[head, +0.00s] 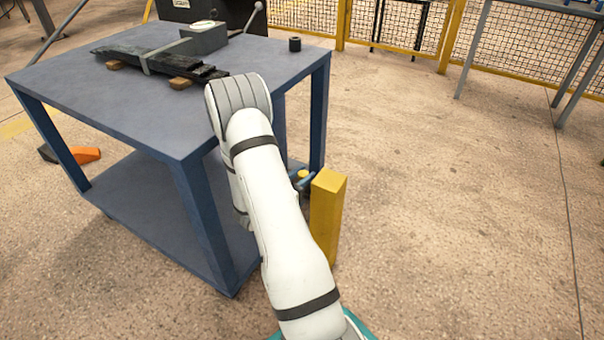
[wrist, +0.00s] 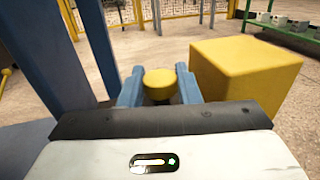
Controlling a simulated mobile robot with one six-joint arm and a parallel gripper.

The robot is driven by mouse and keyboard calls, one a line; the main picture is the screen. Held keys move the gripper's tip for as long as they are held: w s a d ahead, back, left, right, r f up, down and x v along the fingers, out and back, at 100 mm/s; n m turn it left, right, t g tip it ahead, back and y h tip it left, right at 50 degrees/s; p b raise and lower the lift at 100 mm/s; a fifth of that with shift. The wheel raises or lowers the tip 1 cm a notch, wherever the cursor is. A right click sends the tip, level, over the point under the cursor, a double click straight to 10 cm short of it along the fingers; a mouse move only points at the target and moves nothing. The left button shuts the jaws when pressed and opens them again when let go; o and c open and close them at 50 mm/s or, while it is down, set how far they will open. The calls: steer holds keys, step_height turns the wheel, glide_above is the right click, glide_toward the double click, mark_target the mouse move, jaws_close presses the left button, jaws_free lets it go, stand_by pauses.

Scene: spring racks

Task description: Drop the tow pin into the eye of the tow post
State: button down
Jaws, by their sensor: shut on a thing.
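The tow pin shows its round yellow head (wrist: 160,83) between the two blue fingers of my gripper (wrist: 159,88) in the wrist view; its shank is hidden below. In the head view the pin's yellow head (head: 302,174) is small, and my gripper (head: 303,184) is partly hidden behind my white arm. My gripper is shut on the pin. The tow post is a square yellow column (head: 327,215), upright on the floor. Its top (wrist: 245,58) is close to the right of the gripper in the wrist view. The eye of the post is hidden in both views.
A blue steel table (head: 110,118) with a lower shelf stands left of the post. A dark leaf spring (head: 140,56) on wooden blocks and a black cylinder (head: 295,44) are on it. An orange wedge (head: 86,155) lies left on the floor. The floor right is clear.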

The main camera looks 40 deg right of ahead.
steer(key=shift+f, duration=1.2)
steer(key=c, duration=1)
jaws_free()
step_height(320, 180, up, 10)
steer(key=p, duration=0.5)
steer(key=shift+a, duration=0.1)
